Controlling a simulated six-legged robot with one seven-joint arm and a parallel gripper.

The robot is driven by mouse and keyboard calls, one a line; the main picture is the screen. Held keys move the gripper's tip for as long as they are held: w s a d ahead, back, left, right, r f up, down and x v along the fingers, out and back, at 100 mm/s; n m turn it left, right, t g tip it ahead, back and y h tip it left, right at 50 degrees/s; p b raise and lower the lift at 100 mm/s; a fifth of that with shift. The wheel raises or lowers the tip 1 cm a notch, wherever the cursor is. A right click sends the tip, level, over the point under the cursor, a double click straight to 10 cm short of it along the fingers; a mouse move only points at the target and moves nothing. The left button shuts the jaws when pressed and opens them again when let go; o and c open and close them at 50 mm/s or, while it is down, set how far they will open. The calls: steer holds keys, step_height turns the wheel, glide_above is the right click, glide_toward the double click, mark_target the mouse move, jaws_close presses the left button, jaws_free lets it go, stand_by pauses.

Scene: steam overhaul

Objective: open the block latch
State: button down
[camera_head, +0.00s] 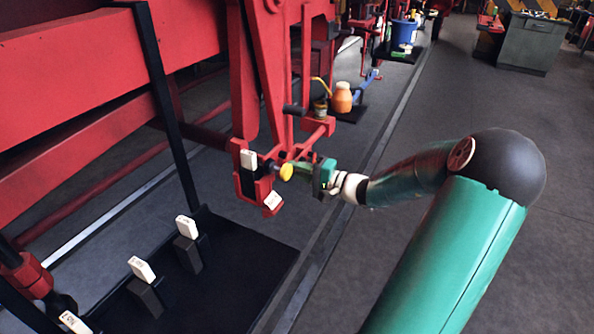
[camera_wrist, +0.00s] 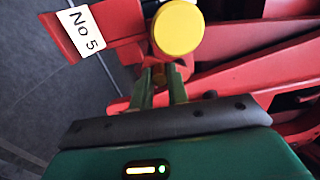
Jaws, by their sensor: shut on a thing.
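The block latch shows as a round yellow knob (camera_head: 286,172) at the lower end of the red frame in the head view. In the wrist view the yellow knob (camera_wrist: 178,28) is large, just beyond my fingertips. My gripper (camera_head: 303,171) reaches it from the right. In the wrist view my gripper's two fingers (camera_wrist: 161,88) are close together, shut on a narrow part of the latch below the knob. The exact grip point is partly hidden. A white plate marked "No 5" (camera_wrist: 81,31) is on the red part beside the knob; it also shows in the head view (camera_head: 272,200).
Red beams (camera_head: 70,70) fill the left side. A black tray (camera_head: 235,275) with several upright white tags (camera_head: 142,269) lies below them. An orange container (camera_head: 342,98) and a blue bucket (camera_head: 403,34) stand farther back. Grey floor (camera_head: 440,105) is open at right.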

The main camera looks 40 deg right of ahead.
steer(key=shift+w+d+f, duration=0.15)
steer(key=shift+d+f, duration=0.1)
steer(key=shift+d, duration=0.55)
steer(key=c, duration=1.5)
jaws_free()
steer(key=shift+w, duration=0.15)
steer(key=shift+v, duration=3.5)
steer(key=shift+a+r, duration=0.1)
